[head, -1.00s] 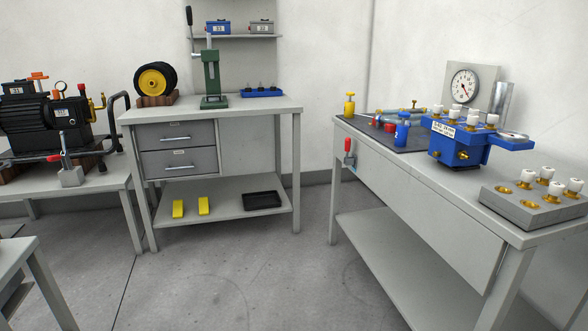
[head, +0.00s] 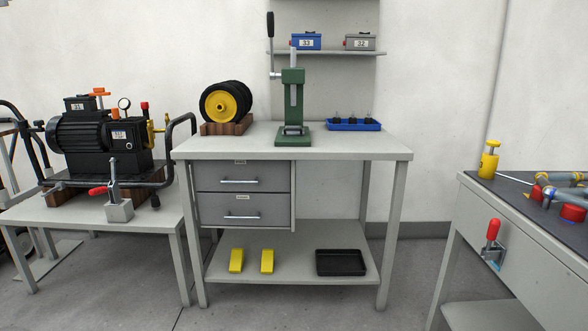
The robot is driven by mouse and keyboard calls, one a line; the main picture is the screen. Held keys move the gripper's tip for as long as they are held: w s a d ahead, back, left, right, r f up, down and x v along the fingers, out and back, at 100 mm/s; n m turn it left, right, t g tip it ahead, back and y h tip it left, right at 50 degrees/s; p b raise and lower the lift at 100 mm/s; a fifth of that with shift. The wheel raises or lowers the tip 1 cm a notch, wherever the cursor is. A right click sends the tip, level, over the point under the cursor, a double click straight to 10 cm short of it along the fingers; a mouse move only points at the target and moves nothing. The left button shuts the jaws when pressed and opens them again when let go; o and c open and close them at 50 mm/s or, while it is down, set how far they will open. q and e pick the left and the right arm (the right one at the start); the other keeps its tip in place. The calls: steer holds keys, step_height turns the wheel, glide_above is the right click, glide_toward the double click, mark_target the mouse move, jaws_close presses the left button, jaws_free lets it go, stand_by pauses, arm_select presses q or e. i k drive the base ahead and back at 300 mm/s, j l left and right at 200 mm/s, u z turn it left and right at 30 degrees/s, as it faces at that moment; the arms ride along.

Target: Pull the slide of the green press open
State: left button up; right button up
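The green press (head: 293,110) stands upright on the grey workbench (head: 385,148), a little right of the middle of its top. It has a dark green base and column, a pale vertical bar through its head, and a lever with a black grip (head: 270,26) pointing up at its left side. A pale part shows low at the front of its base; I cannot tell from here whether its slide is open or shut. Neither of my grippers is in view.
A yellow-hubbed black wheel (head: 225,103) stands left of the press, and a blue tray (head: 353,125) lies right. Below are drawers (head: 240,178). A motor unit (head: 101,135) is on the left table, and another bench (head: 520,215) is at right. Floor shows between the benches.

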mark_target(293, 129)
steer(key=i+z, duration=0.15)
steer(key=i, duration=0.4)
steer(key=i+j+z, duration=0.15)
steer(key=i, duration=0.35)
steer(key=i+j+z, duration=0.2)
steer(key=i, duration=0.35)
